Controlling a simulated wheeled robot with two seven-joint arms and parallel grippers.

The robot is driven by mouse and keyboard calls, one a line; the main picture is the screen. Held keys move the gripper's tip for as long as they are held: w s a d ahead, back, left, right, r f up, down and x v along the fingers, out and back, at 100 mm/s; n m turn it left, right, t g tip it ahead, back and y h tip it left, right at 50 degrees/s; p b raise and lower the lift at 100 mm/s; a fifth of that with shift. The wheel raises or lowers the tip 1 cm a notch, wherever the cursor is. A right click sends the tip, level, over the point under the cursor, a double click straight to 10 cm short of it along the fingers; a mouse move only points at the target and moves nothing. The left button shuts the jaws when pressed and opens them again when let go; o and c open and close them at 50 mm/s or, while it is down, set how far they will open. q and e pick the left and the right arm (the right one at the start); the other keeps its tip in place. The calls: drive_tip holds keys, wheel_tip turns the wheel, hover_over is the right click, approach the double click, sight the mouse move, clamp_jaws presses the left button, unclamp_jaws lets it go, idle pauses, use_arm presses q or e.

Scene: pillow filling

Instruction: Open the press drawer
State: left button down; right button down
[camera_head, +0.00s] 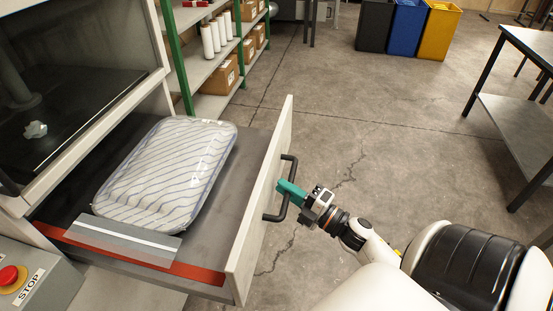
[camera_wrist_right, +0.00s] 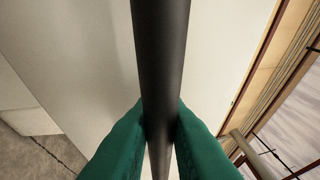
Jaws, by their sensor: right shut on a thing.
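The press drawer stands pulled out from the press, its pale front panel (camera_head: 262,205) facing right in the head view. A black bar handle (camera_head: 285,188) is fixed to that panel. My right gripper (camera_head: 284,190) has teal fingers shut on the handle. In the right wrist view, the dark handle bar (camera_wrist_right: 160,70) runs between the two teal fingers (camera_wrist_right: 160,145), which press against it from both sides. A striped pillow in clear wrap (camera_head: 168,175) lies inside the drawer. My left gripper is not in view.
The press body (camera_head: 75,130) with a dark window is at the left. A red stop button (camera_head: 10,277) is at the lower left. Green-framed shelves (camera_head: 215,80) stand behind. Bins (camera_head: 405,28) and a table (camera_head: 520,120) stand farther off. The floor right of the drawer is clear.

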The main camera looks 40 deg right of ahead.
drive_tip(key=shift+s+d, duration=0.1)
drive_tip(key=c, duration=1.4)
unclamp_jaws()
drive_tip(key=b+v, duration=0.2)
drive_tip(key=v, duration=1)
